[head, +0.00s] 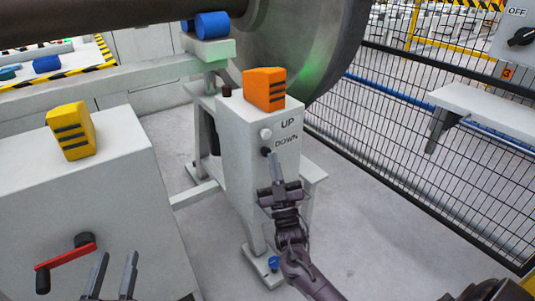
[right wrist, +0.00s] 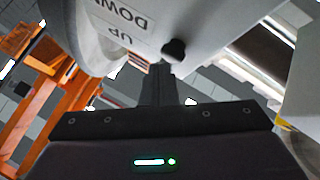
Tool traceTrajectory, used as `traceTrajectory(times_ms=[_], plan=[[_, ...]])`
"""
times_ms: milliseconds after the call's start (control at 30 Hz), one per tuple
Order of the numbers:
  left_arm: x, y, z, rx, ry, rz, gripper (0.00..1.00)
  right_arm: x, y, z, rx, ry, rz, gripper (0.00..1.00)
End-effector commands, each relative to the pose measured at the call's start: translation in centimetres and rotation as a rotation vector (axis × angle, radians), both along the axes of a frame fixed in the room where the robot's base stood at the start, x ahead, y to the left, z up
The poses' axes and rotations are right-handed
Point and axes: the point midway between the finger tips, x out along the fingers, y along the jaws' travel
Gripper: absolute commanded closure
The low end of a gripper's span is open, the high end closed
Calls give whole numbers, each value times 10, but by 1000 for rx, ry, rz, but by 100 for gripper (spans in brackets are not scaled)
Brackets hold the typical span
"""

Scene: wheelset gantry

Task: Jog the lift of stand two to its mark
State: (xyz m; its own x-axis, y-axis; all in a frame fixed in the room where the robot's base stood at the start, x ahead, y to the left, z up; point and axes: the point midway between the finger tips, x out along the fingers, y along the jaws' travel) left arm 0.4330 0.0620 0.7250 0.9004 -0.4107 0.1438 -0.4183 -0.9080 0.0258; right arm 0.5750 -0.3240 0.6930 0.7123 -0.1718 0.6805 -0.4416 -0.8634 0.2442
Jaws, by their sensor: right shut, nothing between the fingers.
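A pale grey stand (head: 246,160) with an UP and DOWN panel stands in mid-view. Its white button (head: 265,133) is beside UP, and its black button (head: 266,151) is beside DOWN. My right gripper (head: 272,158) is shut and empty, its tips at the black button. In the right wrist view the closed fingers (right wrist: 162,85) point at the black button (right wrist: 175,49); I cannot tell whether they touch or press it. Blue rollers (head: 212,25) sit on a bracket under the dark shaft (head: 110,15). My left gripper (head: 112,274) is open and empty at bottom left. I cannot make out the lift's mark.
An orange striped block (head: 264,89) tops the stand. A grey cabinet (head: 100,190) at left carries a yellow striped block (head: 70,131) and a red crank (head: 65,256). A large wheel (head: 310,45) stands behind. Black mesh fence (head: 430,140) bounds the right; floor before it is clear.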

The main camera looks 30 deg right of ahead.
Motion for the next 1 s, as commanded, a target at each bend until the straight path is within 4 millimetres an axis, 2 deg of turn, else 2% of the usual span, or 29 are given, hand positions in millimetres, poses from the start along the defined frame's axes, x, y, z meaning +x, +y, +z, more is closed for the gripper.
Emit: traceTrajectory(times_ms=[1000], plan=[[0, 0, -4, 0, -1, 0, 64, 9, 1, -1, 1, 1, 1, 100]])
